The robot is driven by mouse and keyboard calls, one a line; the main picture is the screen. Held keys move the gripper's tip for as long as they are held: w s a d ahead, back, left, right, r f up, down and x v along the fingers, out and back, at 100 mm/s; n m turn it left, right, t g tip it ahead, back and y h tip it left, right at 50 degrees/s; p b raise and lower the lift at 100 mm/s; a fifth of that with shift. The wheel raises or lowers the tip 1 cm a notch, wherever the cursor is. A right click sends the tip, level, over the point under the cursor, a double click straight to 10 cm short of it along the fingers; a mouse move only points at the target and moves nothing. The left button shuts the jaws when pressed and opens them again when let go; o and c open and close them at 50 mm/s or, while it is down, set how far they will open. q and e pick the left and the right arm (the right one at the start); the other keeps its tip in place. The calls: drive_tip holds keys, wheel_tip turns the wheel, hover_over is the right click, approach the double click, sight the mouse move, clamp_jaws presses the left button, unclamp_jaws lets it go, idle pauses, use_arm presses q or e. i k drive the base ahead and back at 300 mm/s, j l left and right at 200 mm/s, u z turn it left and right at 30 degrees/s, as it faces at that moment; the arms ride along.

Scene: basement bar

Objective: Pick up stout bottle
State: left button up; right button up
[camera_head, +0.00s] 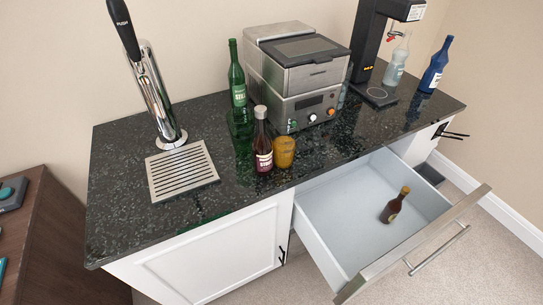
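A dark brown bottle (263,141) with a white cap and a red and white label stands upright on the black counter, left of an amber glass. A smaller brown bottle (395,205) with an orange-brown cap and a dark label is inside the open drawer (345,194), and appears tilted. Neither of my grippers is in view.
An amber glass (284,152) touches or nearly touches the counter bottle. A green bottle (237,82), a steel machine (297,79), a tap (160,95) with drip grate (181,171), a clear bottle (397,60) and a blue bottle (436,65) stand around. The drawer juts out front right.

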sight(261, 144)
drive_tip(key=j+z, duration=0.3)
drive_tip(key=z, duration=0.2)
drive_tip(key=j+z, duration=0.7)
drive_tip(key=z, duration=0.25)
